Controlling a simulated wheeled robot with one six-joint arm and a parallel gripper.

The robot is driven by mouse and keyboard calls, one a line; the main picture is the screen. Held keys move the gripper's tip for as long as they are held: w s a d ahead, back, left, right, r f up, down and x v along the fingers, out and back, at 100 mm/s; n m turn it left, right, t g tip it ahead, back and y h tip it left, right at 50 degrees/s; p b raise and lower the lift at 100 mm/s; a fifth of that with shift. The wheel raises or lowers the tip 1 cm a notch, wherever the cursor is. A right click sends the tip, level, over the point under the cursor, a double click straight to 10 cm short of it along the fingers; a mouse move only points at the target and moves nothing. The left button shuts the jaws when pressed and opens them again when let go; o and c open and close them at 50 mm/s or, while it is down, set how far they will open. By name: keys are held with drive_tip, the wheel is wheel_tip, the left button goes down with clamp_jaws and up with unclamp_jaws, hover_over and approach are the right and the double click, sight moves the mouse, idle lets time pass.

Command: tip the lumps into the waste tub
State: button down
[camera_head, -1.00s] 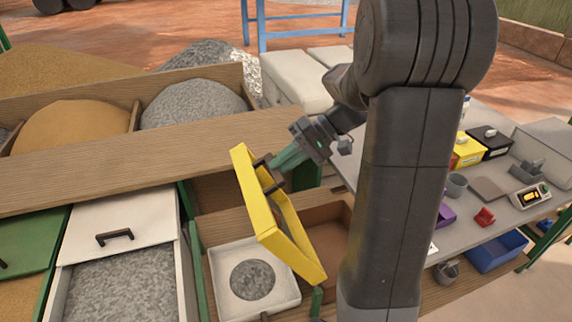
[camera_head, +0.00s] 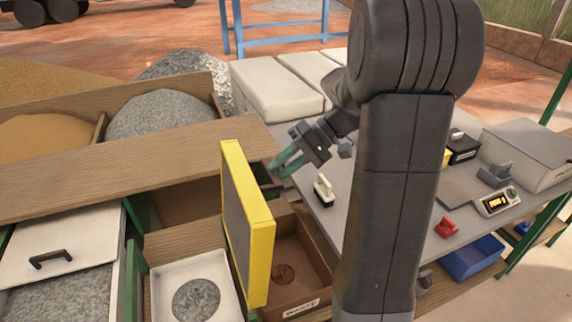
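My gripper (camera_head: 284,166) has green fingers and reaches to the far side of a yellow-framed sieve (camera_head: 259,245). It appears shut on the sieve's handle, though the sieve partly hides the grip. The sieve is tipped steeply on edge, its grey mesh facing left. It hangs at the left side of the brown waste tub (camera_head: 318,268), which has a label on its front. A round brown patch (camera_head: 285,273) shows on the tub's floor; I cannot tell whether it is lumps. No lumps are visible on the side of the mesh facing me.
A white tray (camera_head: 158,296) with a round grey heap (camera_head: 196,299) stands just left of the sieve. A wooden ledge (camera_head: 120,167) runs behind. A grey worktable with a white-handled tool (camera_head: 323,190) and a blue bin (camera_head: 470,259) lies right. My arm blocks the middle.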

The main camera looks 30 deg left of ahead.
drive_tip(key=shift+s+d+f, duration=0.1)
drive_tip(key=shift+s+f, duration=0.1)
drive_tip(key=shift+f, duration=0.35)
drive_tip(key=shift+s+f, duration=0.15)
drive_tip(key=shift+f, duration=0.35)
drive_tip(key=c, duration=1.4)
unclamp_jaws()
drive_tip(key=o, duration=0.4)
drive_tip(key=shift+a, duration=0.35)
drive_tip(key=shift+c, duration=0.2)
drive_tip(key=shift+o, duration=0.6)
drive_tip(key=shift+s, duration=0.15)
drive_tip(key=shift+c, duration=0.2)
drive_tip(key=shift+w+d+r, duration=0.1)
drive_tip(key=shift+w, duration=0.1)
drive_tip(key=shift+c, duration=1)
drive_tip(key=shift+w+d+r, duration=0.15)
drive_tip(key=shift+c, duration=0.7)
drive_tip(key=v, duration=0.9)
drive_tip(key=b+v, duration=0.1)
drive_tip(key=v, duration=0.3)
drive_tip(key=shift+w+r, duration=0.2)
drive_tip(key=shift+r, duration=0.3)
drive_tip(key=shift+c, duration=0.5)
